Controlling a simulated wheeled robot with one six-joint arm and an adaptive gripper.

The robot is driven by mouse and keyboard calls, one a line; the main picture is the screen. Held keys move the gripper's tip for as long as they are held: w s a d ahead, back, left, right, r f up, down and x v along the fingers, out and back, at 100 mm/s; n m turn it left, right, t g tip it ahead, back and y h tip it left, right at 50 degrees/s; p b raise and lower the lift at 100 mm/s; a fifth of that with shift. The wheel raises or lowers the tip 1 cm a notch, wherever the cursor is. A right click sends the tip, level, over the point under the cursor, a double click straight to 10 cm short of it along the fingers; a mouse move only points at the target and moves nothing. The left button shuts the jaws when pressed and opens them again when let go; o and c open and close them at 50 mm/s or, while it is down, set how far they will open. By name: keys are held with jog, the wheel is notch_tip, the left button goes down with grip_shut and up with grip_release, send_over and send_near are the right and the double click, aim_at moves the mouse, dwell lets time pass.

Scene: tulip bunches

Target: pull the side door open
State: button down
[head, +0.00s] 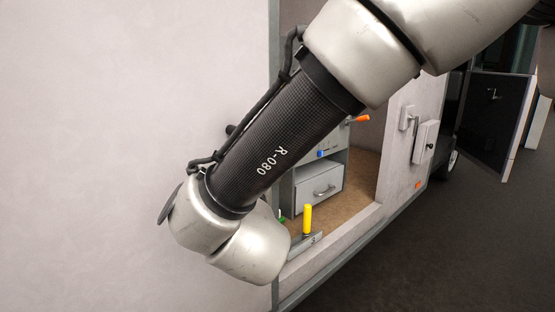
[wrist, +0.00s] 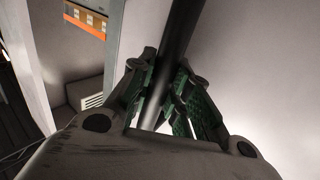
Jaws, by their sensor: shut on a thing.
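The side door (head: 130,110) is a large pale panel filling the left of the head view. Its edge stands beside an opening through which the interior shows. In the wrist view a pale panel (wrist: 265,75) fills the right side. A dark upright bar (wrist: 182,35), seemingly the door's handle, runs between the fingers of my gripper (wrist: 165,105). The green-padded fingers are shut on the bar. In the head view my arm crosses the door and the opening, and my gripper and the bar's grasped part are hidden behind it.
Inside the opening are a grey drawer unit (head: 319,188), a brown floor (head: 362,172) and a yellow upright handle (head: 307,219) near the sill. Grey boxes (head: 425,142) are fixed to the outer wall right of the opening. Dark ground (head: 450,255) lies clear at lower right. A dark open door panel (head: 493,115) stands farther right.

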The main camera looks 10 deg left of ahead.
jog(key=s+a, duration=0.5)
jog(key=s, duration=0.2)
jog(key=shift+a, duration=0.15)
jog(key=shift+s, duration=0.1)
jog(key=c, duration=1.3)
grip_release()
jog(key=shift+s, duration=0.1)
jog(key=v, duration=1.2)
